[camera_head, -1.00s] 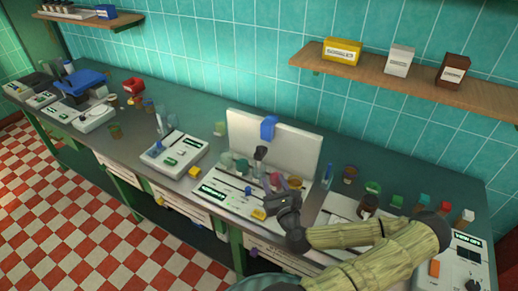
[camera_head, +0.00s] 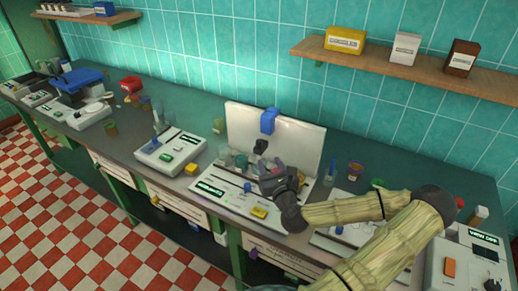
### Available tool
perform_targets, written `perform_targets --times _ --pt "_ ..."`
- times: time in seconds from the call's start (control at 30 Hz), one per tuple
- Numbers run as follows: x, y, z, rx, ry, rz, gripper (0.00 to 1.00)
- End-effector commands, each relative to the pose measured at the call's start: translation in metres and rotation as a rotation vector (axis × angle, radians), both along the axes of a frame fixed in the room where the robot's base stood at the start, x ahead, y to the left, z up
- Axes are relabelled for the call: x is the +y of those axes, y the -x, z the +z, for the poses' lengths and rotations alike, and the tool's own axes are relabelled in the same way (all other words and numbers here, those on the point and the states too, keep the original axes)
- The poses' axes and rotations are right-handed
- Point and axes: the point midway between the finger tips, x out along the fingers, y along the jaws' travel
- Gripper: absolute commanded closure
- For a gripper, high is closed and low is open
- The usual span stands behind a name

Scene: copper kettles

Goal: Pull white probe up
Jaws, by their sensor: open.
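My gripper (camera_head: 273,169) is open, in front of the white upright panel (camera_head: 293,136) of the middle bench device (camera_head: 235,203). A dark knob-like part (camera_head: 260,147) stands just behind and above its fingers; I cannot tell whether they touch. A blue block (camera_head: 268,121) is fixed high on the panel. I cannot pick out a white probe for sure. A thin pale, bluish upright piece (camera_head: 155,120) stands at the smaller device (camera_head: 170,151) to the left. My gripper hides part of the middle device.
Small coloured jars (camera_head: 355,171) stand right of the panel. A white device (camera_head: 465,262) with a green display is at the far right. A wooden shelf (camera_head: 400,69) with boxes hangs on the tiled wall. Green bench top (camera_head: 190,107) is clear behind the left device.

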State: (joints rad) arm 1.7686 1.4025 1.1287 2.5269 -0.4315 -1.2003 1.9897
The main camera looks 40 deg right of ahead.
Motion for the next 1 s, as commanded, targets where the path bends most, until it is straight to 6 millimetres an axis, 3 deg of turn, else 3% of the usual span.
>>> perform_targets --times 0.13,0.7,1.0 --pt "-0.001 -0.008 -0.004 -0.001 0.004 0.002 0.58" --pt "-0.038 -0.098 0.002 0.0 0.0 0.002 0.58" --pt "-0.046 -0.115 0.001 0.0 -0.001 0.002 0.58"
